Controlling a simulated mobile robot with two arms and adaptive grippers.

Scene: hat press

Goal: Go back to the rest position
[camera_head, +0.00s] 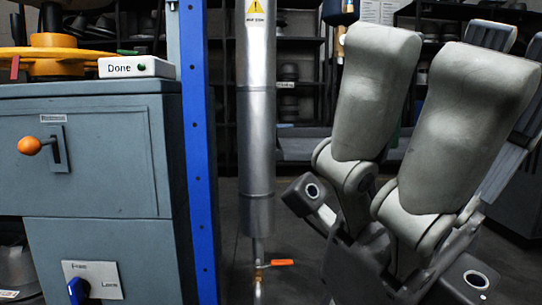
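My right gripper (432,75) is large and close at the right of the head view. Its grey padded fingers point up and stand apart, with the background visible between them and nothing held. It is clear of the machine. My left gripper is not in view. At the left stands a grey-blue machine cabinet (95,185) with an orange-knobbed lever (30,146) and a blue rotary switch (78,289). A white "Done" button box (136,67) sits on top.
A blue upright post (199,150) edges the cabinet. A vertical metal cylinder (257,130) with an orange-handled valve (281,262) below stands between the post and my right gripper. A yellow round part (55,60) lies on the cabinet. Dark shelves (300,90) stand behind.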

